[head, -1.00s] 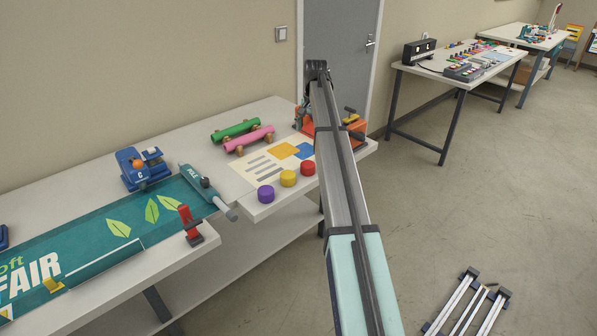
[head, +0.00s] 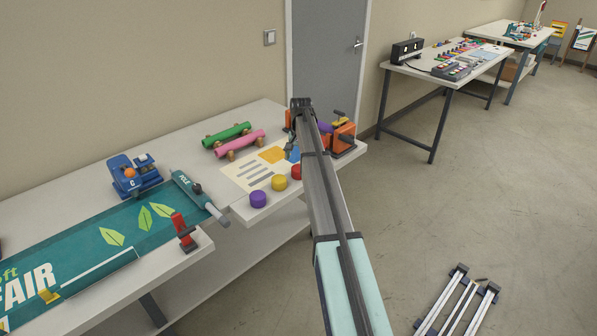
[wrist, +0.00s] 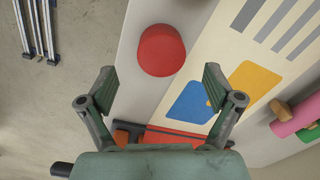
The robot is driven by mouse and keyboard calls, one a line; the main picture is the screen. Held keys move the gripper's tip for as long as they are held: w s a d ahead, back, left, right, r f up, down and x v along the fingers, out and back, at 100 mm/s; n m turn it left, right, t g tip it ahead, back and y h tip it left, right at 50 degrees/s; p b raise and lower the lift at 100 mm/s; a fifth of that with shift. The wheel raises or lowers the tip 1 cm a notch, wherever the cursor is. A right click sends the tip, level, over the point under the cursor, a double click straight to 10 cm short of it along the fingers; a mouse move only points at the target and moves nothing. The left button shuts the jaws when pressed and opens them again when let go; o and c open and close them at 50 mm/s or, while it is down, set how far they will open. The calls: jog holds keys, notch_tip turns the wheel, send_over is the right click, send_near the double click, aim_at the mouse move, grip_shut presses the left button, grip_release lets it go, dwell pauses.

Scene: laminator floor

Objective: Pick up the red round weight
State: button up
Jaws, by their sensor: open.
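In the wrist view the red weight (wrist: 161,50) shows whole, ahead of and roughly midway between the spread fingers. My gripper (wrist: 157,88) is open and empty, above the table and apart from the weight.
A yellow weight (head: 279,183) and a purple weight (head: 258,199) stand in a row left of the red one. The poster (head: 250,172) lies flat. Green and pink rolls (head: 240,143) lie behind it. An orange device (head: 342,138) stands at the right end.

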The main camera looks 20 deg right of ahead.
aim_at(299, 167)
jog(key=shift+w+f+p, duration=0.15)
jog(key=shift+f+p, duration=0.95)
jog(key=shift+f, duration=1.5)
jog(key=c, duration=1.6)
